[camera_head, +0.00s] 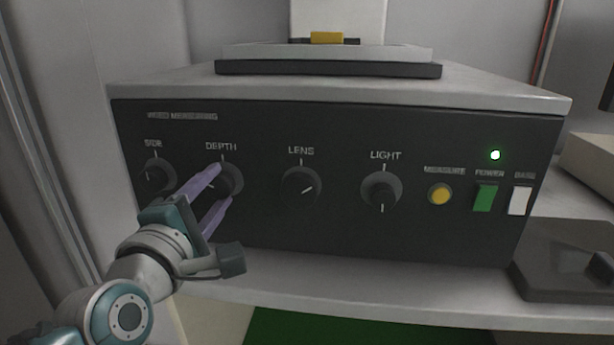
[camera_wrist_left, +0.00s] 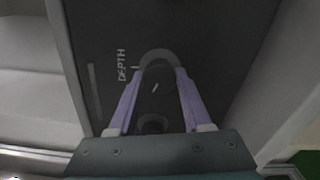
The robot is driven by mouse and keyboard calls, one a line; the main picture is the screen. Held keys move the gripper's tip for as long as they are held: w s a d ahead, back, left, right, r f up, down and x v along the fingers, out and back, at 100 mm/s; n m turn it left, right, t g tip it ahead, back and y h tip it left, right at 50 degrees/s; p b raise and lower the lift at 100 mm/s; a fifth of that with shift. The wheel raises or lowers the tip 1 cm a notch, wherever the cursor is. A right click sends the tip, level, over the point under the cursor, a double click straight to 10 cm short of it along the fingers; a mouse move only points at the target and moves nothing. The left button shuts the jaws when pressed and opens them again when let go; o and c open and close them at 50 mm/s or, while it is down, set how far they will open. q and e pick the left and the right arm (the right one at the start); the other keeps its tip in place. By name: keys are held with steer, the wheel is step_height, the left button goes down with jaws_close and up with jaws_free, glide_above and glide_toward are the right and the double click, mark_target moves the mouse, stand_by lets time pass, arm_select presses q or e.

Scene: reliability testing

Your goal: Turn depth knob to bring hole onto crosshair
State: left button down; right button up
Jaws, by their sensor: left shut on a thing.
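The depth knob (camera_head: 230,180) is a round black knob under the DEPTH label on the dark front panel (camera_head: 330,225). My left gripper (camera_head: 219,188) has its two purple fingers shut on this knob, one on each side. In the left wrist view the knob (camera_wrist_left: 157,80) sits between the fingertips of the gripper (camera_wrist_left: 156,82), with a pale pointer line on its face. No hole or crosshair display shows in either view. My right gripper is not in view.
The side knob (camera_head: 156,176) is close left of my gripper. The lens knob (camera_head: 301,186), light knob (camera_head: 381,192), yellow button (camera_head: 440,194), green power switch (camera_head: 484,197) and white switch (camera_head: 520,201) lie to the right.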

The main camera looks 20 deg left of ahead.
arm_select(q)
steer(key=m+p, duration=0.1)
steer(key=m, duration=0.3)
steer(key=shift+r+m, duration=0.1)
steer(key=shift+m, duration=0.3)
steer(key=m+p, duration=0.1)
steer(key=m, duration=0.4)
steer(key=shift+p, duration=0.35)
steer(key=m+p, duration=0.1)
steer(key=m, duration=0.8)
steer(key=shift+m, duration=0.3)
steer(key=m, duration=0.5)
steer(key=shift+d, duration=0.1)
steer(key=m, duration=0.4)
steer(key=shift+m, duration=0.4)
steer(key=m+b, duration=0.1)
steer(key=m, duration=0.3)
steer(key=shift+m, duration=0.3)
steer(key=m+b, duration=0.1)
steer(key=m, duration=0.3)
steer(key=shift+m, duration=0.3)
